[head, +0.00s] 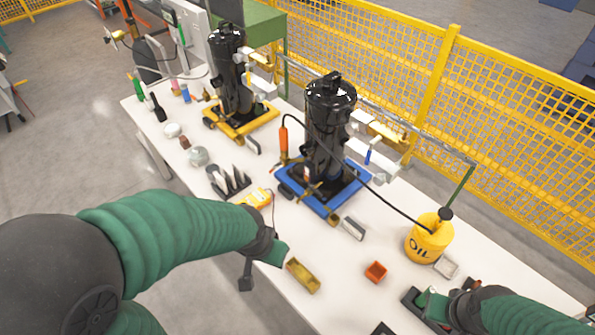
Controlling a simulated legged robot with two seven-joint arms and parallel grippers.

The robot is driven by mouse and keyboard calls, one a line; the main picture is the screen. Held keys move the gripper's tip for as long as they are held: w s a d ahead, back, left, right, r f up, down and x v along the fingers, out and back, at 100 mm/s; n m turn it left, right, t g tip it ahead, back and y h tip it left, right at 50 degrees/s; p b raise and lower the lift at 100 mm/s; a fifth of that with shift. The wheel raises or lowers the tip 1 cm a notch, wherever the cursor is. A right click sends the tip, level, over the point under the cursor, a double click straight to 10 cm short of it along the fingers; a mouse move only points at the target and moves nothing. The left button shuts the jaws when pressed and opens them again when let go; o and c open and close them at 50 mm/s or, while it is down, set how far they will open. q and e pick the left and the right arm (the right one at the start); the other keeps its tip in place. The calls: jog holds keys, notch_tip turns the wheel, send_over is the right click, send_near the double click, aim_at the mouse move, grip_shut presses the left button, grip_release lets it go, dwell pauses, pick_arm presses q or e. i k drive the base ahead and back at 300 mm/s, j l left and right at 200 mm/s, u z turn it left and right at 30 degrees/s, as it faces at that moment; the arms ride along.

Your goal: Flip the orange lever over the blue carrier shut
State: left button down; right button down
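The blue carrier (322,206) sits on the white table under a black compressor (328,125). The orange lever (283,142) stands upright at the carrier's left side, its grip at the top. My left gripper (263,262) is over the front edge of the table, in front of the carrier and apart from the lever. My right gripper (430,302) is low at the right, near the table's front edge, well away from the carrier. Neither gripper's fingers show clearly enough to tell open from shut. Nothing is seen held. The lever's lower end is partly hidden.
A second compressor on a yellow carrier (222,122) stands at the back left. A yellow oil can (428,240), an orange box (376,271), a brass-coloured block (302,275) and a grey block (353,228) lie around. A black hose arches from the compressor's left side to the can.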

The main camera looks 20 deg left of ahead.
aim_at(279, 164)
jog(key=i+j+z, duration=0.45)
jog(key=j, duration=0.2)
jog(key=j+z, duration=0.25)
jog(key=j, duration=0.1)
